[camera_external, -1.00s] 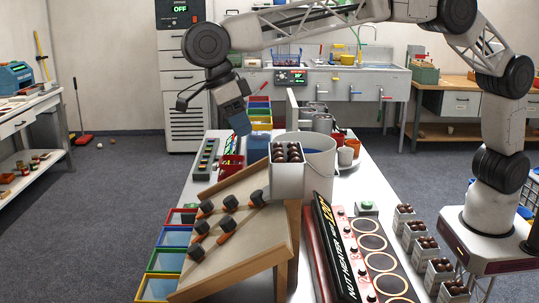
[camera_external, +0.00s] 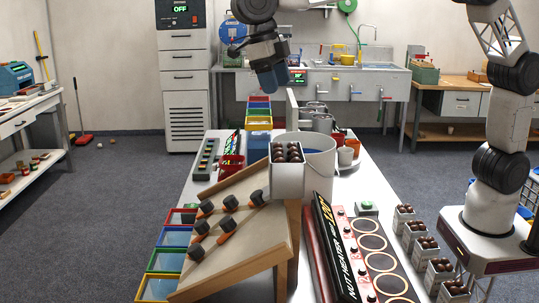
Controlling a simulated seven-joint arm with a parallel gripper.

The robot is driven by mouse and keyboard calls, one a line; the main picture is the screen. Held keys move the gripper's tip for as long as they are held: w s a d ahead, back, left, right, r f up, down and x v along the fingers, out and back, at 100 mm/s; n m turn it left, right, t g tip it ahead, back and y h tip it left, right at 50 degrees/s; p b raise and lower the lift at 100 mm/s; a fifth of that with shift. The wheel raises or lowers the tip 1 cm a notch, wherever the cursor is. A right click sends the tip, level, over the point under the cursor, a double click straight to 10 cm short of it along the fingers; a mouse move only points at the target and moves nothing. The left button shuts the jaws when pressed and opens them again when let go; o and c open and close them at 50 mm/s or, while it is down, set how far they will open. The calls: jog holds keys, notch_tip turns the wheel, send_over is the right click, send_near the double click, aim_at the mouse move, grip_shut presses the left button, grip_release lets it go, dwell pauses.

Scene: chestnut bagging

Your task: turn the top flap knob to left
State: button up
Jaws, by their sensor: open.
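A sloped wooden board (camera_external: 245,249) carries several dark knobs with orange-red flaps. The knob highest up the slope (camera_external: 257,197) sits near the board's upper right edge, beside the white chestnut box. Its flap is too small to read for exact angle. Other knobs lie lower on the board, such as a left one (camera_external: 206,207) and a bottom one (camera_external: 197,251). My gripper (camera_external: 272,86) hangs high above the far end of the table, well away from the board and pointing down. It is open, with nothing seen in it.
A white box of chestnuts (camera_external: 287,178) and a large pale bucket (camera_external: 320,160) stand at the board's upper right. A nut heater panel (camera_external: 345,255) lies to its right. Coloured bins (camera_external: 160,288) line its left side. The air above the board is free.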

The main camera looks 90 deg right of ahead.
jog(key=s+d+r+m, duration=0.2)
jog(key=s+d+m, duration=0.1)
jog(key=s, duration=0.1)
jog(key=shift+s+d+t, duration=0.25)
jog(key=shift+t, duration=0.05)
dwell(0.4)
jog(key=s+d+m+t, duration=0.1)
jog(key=s+d+m, duration=0.35)
jog(key=s, duration=0.35)
jog(key=s+d+f+m+t, duration=0.1)
jog(key=s+d+m, duration=0.35)
jog(key=s, duration=0.25)
jog(key=s+d+m+t, duration=0.1)
jog(key=s+d+m, duration=0.35)
jog(key=s, duration=0.35)
jog(key=s+d+f+m, duration=0.1)
jog(key=s+f+m, duration=0.3)
jog(key=s, duration=0.3)
jog(key=s+d+f+m+t, duration=0.1)
jog(key=s+f+m, duration=0.3)
jog(key=s, duration=0.4)
jog(key=s+d+f+m+t, duration=0.1)
jog(key=s+d+f+m, duration=0.2)
jog(key=s+m, duration=0.3)
jog(key=shift+s+d+f, duration=0.2)
jog(key=shift+s+f, duration=0.5)
jog(key=shift+s, duration=0.25)
jog(key=shift+w, duration=0.1)
